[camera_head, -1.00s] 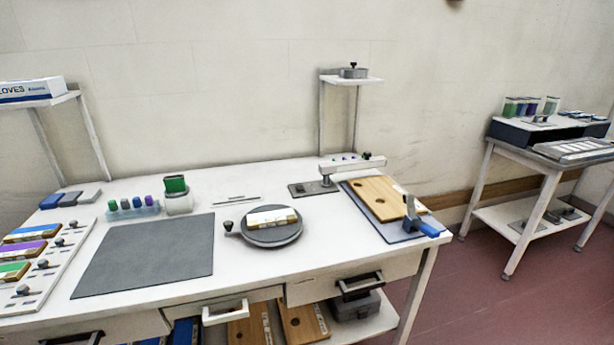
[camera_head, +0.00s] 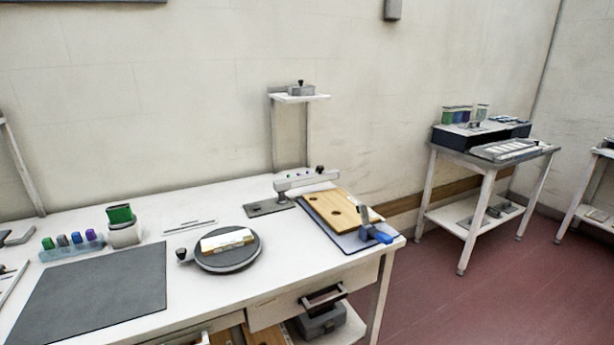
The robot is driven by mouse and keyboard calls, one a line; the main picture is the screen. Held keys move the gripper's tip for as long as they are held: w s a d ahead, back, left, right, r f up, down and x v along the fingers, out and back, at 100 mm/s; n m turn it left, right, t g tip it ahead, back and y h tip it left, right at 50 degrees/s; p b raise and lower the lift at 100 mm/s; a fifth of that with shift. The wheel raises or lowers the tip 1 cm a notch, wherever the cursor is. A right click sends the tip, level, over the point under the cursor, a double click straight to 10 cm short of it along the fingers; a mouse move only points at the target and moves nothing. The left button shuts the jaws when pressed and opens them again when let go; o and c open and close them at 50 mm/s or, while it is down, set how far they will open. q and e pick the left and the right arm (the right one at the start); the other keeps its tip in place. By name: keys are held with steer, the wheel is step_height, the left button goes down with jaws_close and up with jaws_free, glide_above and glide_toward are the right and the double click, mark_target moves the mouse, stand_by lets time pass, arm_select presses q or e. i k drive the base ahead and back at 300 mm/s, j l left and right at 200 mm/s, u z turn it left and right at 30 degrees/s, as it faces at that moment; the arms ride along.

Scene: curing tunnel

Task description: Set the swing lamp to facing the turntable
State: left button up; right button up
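The swing lamp (camera_head: 306,180) stands on a dark base plate (camera_head: 270,208) at the back right of the white workbench. Its pale arm points to the right, over the back of the wooden board, away from the turntable. A small dark knob sits near the arm's right end. The round grey turntable (camera_head: 228,261) is in front and to the left of the lamp, with a dark knob at its left side. A white-topped, wood-coloured block (camera_head: 227,240) lies on the turntable. Neither of my grippers shows in the head view.
A wooden board (camera_head: 341,211) and a blue-handled tool (camera_head: 374,233) lie on a mat at the bench's right end. A grey mat (camera_head: 92,292), bottle rack (camera_head: 72,247) and green-topped container (camera_head: 122,226) are at left. A second table (camera_head: 488,155) stands right; red floor lies between.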

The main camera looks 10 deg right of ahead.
mark_target(283, 185)
steer(key=i+l+u, duration=0.1)
steer(key=l, duration=0.2)
steer(key=i+l, duration=0.2)
steer(key=i+l+u, duration=0.15)
steer(key=l, duration=0.3)
steer(key=i+l+u, duration=0.1)
steer(key=l, duration=0.2)
steer(key=i+l+u, duration=0.1)
steer(key=l, duration=0.25)
